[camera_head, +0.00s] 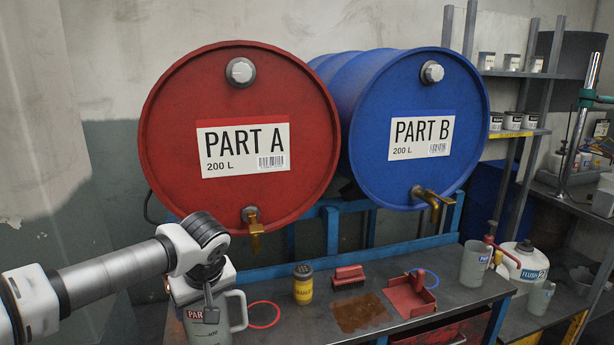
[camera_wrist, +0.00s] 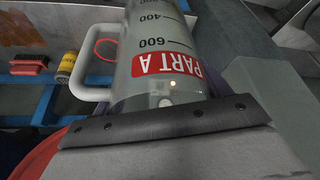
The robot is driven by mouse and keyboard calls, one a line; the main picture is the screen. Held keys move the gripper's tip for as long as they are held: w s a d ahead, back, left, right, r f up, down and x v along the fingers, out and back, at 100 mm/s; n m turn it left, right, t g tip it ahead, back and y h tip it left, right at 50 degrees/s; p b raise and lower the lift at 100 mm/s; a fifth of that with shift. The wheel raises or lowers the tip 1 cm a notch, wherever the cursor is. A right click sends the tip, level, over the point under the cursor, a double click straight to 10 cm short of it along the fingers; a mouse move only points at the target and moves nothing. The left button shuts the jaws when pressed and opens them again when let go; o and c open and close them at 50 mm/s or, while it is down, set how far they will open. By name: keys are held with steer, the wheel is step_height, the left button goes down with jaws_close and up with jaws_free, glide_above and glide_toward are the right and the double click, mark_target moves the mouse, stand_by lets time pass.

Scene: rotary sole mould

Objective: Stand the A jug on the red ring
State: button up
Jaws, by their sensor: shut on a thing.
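The A jug (camera_head: 224,328) is a grey measuring jug with a red PART A label and a pale handle on its right side. It stands at the bottom left of the head view, with its base cut off. My gripper (camera_head: 211,303) is shut on it. The jug also fills the middle of the wrist view (camera_wrist: 160,88), with marks at 400 and 600. The red ring (camera_head: 280,316) lies flat and empty on the bench, just right of the jug's handle. It also shows past the handle in the wrist view (camera_wrist: 97,49). I cannot tell whether the jug touches the bench.
A blue ring (camera_head: 436,279) and another jug (camera_head: 474,264) are farther right. A red drum (camera_head: 240,110) overhangs the back, its brass tap (camera_head: 255,228) pointing down.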

steer(key=d+f+m+h, duration=0.1)
steer(key=d+f+m, duration=0.1)
steer(key=d+f, duration=0.5)
steer(key=d+f+m+h, duration=0.1)
steer(key=d+f+m, duration=0.2)
steer(key=f, duration=1.6)
steer(key=d+f+m, duration=0.2)
steer(key=d+f, duration=0.8)
steer(key=f, duration=0.3)
steer(key=shift+d+m+t+h, duration=0.3)
steer(key=shift+d+t+h, duration=0.05)
steer(key=shift+t+h, duration=0.05)
step_height(320, 180, down, 8)
steer(key=b, duration=0.8)
steer(key=shift+r, duration=0.15)
steer(key=shift+s, duration=0.1)
steer(key=shift+d, duration=0.1)
